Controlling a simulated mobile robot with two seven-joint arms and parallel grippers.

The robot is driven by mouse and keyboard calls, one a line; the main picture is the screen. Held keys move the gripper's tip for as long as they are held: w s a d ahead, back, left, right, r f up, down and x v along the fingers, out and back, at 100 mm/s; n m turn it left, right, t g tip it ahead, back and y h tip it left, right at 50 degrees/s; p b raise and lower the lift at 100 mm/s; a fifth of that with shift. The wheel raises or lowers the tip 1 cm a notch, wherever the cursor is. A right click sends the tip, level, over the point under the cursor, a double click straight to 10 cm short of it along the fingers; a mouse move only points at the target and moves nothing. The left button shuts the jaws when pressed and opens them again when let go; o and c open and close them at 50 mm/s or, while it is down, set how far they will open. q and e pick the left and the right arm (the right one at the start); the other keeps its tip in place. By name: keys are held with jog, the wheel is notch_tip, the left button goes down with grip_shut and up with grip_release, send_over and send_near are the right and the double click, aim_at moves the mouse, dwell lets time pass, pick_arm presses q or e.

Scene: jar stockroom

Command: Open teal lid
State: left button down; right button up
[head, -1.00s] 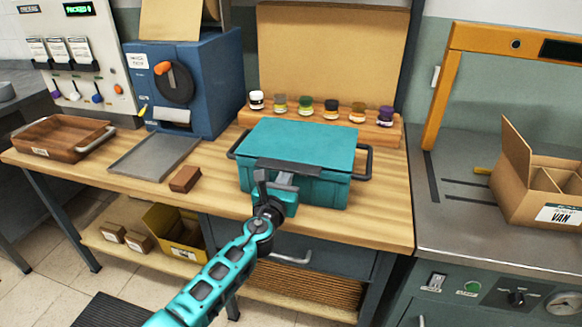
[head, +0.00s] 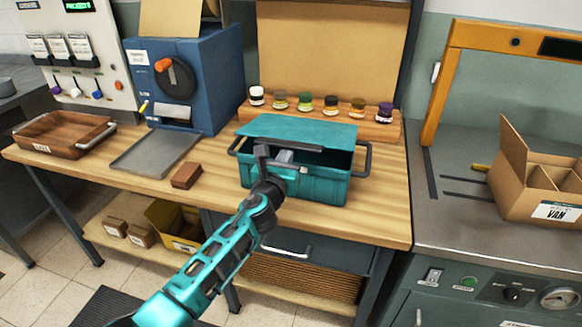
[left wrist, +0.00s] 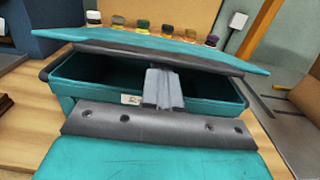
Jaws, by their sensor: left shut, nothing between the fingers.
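The teal lid (head: 300,129) belongs to a teal box (head: 322,188) on the wooden bench. The lid is tilted partly open, its front edge raised and a dark gap below it. In the left wrist view the lid (left wrist: 150,52) shows over the open front of the box (left wrist: 205,112). My left gripper (head: 277,154) is shut and empty at the front of the box, at the lid's raised front edge. Its fingers (left wrist: 162,90) appear under that edge in the left wrist view; I cannot tell whether they touch it. My right gripper is not in view.
Several small jars (head: 331,103) stand on a wooden rack (head: 370,122) behind the box. A metal tray (head: 155,155) and a brown block (head: 187,175) lie to the left. A cardboard carton (head: 513,150) stands on the right counter. Bare bench lies around the box.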

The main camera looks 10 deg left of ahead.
aim_at(289, 143)
pick_arm(q)
jog(key=shift+r, duration=0.15)
jog(key=shift+w+r, duration=0.25)
jog(key=shift+r, duration=0.45)
jog(key=shift+w+r, duration=0.3)
jog(key=shift+r, duration=0.45)
jog(key=shift+w+r, duration=0.25)
jog(key=shift+r, duration=0.45)
jog(key=shift+w+r, duration=0.4)
jog(key=shift+r, duration=0.3)
jog(key=shift+w+r, duration=0.45)
jog(key=shift+r, duration=0.2)
jog(key=shift+w+r, duration=0.4)
jog(key=shift+r, duration=0.3)
